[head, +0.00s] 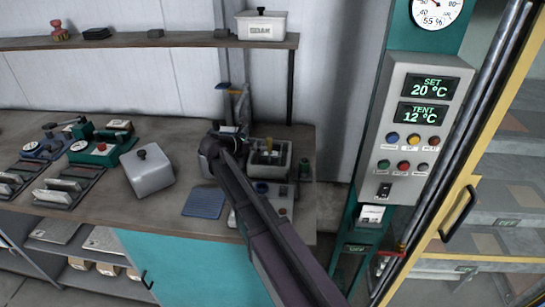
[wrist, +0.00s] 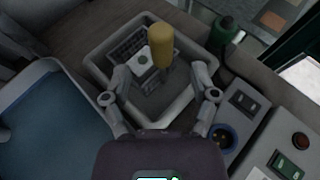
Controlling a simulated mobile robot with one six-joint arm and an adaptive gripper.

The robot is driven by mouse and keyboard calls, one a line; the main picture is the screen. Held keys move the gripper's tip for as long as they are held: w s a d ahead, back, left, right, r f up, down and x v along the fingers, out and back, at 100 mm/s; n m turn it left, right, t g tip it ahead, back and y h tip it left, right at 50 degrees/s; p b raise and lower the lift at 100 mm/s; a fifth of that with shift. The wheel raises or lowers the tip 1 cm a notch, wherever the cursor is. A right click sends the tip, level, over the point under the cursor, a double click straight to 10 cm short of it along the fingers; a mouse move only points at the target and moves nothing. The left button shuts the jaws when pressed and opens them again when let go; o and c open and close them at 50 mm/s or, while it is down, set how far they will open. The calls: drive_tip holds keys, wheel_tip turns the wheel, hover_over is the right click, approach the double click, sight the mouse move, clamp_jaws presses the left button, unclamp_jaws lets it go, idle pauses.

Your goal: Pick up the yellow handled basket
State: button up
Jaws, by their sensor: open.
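The yellow-handled basket (head: 270,172) stands on the bench at the right end, a light grey square frame with its yellow handle upright. In the wrist view the basket (wrist: 92,57) is just ahead of my gripper, with a dark grid and a small pale block inside. The yellow handle (wrist: 160,48) rises beyond and between my fingertips. My gripper (wrist: 160,75) is open and empty, its fingers spread over the near part of the basket. Whether they touch it I cannot tell. In the head view my arm hides part of the basket's surroundings.
A blue pad (head: 204,203) lies to the left, and a grey lidded box (head: 148,173) farther left. A shelf (head: 150,40) runs above the bench.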

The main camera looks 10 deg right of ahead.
sight(267, 145)
drive_tip(key=b+x, duration=0.2)
drive_tip(key=x, duration=0.2)
drive_tip(key=shift+s+d+f, duration=0.1)
drive_tip(key=shift+s+f, duration=0.05)
drive_tip(key=shift+f, duration=0.1)
drive_tip(key=shift+w+d+f, duration=0.1)
drive_tip(key=shift+w+d, duration=0.1)
drive_tip(key=shift+d, duration=0.25)
clamp_jaws()
